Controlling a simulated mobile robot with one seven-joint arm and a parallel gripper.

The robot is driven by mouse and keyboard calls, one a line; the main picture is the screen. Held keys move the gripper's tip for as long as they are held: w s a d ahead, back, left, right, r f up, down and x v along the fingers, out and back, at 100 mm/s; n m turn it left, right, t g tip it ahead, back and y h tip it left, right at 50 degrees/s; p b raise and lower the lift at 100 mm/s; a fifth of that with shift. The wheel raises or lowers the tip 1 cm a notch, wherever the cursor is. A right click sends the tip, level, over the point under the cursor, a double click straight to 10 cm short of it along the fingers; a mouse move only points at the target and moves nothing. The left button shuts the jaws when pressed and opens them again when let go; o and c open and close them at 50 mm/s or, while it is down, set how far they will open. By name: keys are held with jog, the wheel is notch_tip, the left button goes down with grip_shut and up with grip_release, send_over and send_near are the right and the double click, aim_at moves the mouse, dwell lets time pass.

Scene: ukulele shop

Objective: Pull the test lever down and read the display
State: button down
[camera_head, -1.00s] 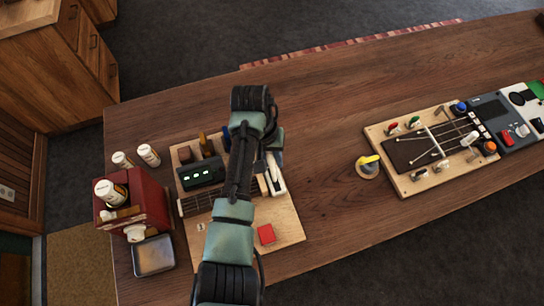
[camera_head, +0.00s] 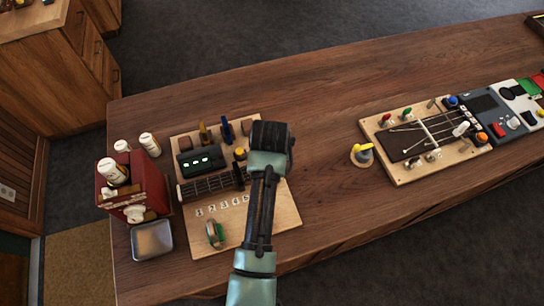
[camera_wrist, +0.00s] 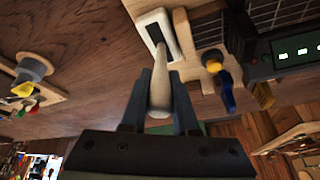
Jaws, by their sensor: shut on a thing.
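The test lever (camera_wrist: 160,95) has a pale, tapered handle on a dark stem, which comes out of a slotted white housing (camera_wrist: 152,22). My gripper (camera_wrist: 161,80) is shut on the handle, with one finger on each side. In the head view my arm covers the fingers and the lever. The display (camera_head: 201,160) is a small dark box on the wooden board (camera_head: 240,228) with several lit green marks, too small to read. It also shows, cut off, at the right edge of the wrist view (camera_wrist: 297,53).
A fretted neck piece (camera_head: 210,186) lies in front of the display, with blue (camera_head: 226,128) and yellow-brown (camera_head: 204,134) clamps behind. A red box (camera_head: 130,190) with white bottles and a metal tray (camera_head: 152,241) stand left. Another instrument board (camera_head: 425,145) lies right. The counter between is largely clear.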

jog(key=t, duration=0.1)
jog(key=s+b, duration=0.1)
jog(key=t, duration=0.1)
jog(key=shift+s+d+f+t+y+b, duration=0.3)
jog(key=shift+y+b, duration=0.05)
jog(key=shift+y, duration=0.05)
jog(key=t+b, duration=0.1)
jog(key=s+t+b, duration=0.1)
jog(key=shift+d+f+m+y+b, duration=0.2)
jog(key=shift+m+y+b, duration=0.1)
jog(key=shift+b, duration=0.1)
jog(key=shift+s+t+b, duration=0.2)
jog(key=shift+t+b, duration=0.4)
jog(key=shift+b, duration=0.2)
jog(key=shift+s+r+t+b, duration=0.15)
jog(key=shift+t+b, duration=0.25)
jog(key=shift+b, duration=0.25)
jog(key=c, duration=0.7)
grip_release()
jog(key=shift+s+d, duration=0.1)
jog(key=b+v, duration=0.2)
jog(key=v, duration=1)
jog(key=shift+s+d, duration=0.2)
jog(key=shift+s, duration=0.25)
